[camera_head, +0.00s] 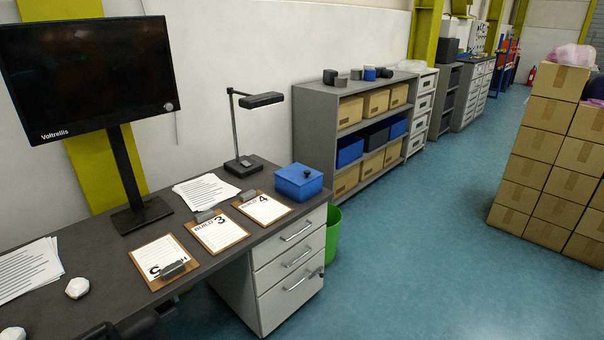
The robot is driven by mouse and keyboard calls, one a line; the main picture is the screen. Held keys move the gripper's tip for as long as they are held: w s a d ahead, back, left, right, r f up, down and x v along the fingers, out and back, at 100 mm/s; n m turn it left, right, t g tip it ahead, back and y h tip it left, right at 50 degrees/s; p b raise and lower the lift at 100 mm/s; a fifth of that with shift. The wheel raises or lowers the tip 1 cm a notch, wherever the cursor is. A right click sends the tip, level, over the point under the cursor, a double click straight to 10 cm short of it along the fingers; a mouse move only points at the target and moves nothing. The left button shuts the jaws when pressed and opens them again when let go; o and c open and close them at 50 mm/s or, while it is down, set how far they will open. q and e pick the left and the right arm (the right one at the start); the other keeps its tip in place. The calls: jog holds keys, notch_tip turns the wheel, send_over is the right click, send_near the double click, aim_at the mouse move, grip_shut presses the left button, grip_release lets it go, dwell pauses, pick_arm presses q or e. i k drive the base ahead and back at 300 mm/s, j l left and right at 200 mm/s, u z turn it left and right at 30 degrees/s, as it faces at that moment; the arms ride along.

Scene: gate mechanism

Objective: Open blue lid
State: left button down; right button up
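A blue box with a closed blue lid (299,177) sits on the far right end of the dark desk. A small dark knob (307,172) shows on top of the lid. The lid lies flat on the box. Neither of my grippers can be made out in the head view.
On the desk (100,280) are a monitor (88,75), a lamp (243,165), papers and clipboards (216,233). White drawers (290,262) are under the desk, with a green bin (333,235) beside them. Shelves (318,122) stand behind; stacked cartons (545,175) stand right. Open floor lies between.

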aim_at(299, 175)
jog(key=i+l+u, duration=0.4)
jog(key=l, duration=0.25)
jog(key=i+l+u, duration=0.2)
jog(key=i+l, duration=0.15)
jog(key=i+l+u, duration=0.2)
jog(key=l, duration=0.25)
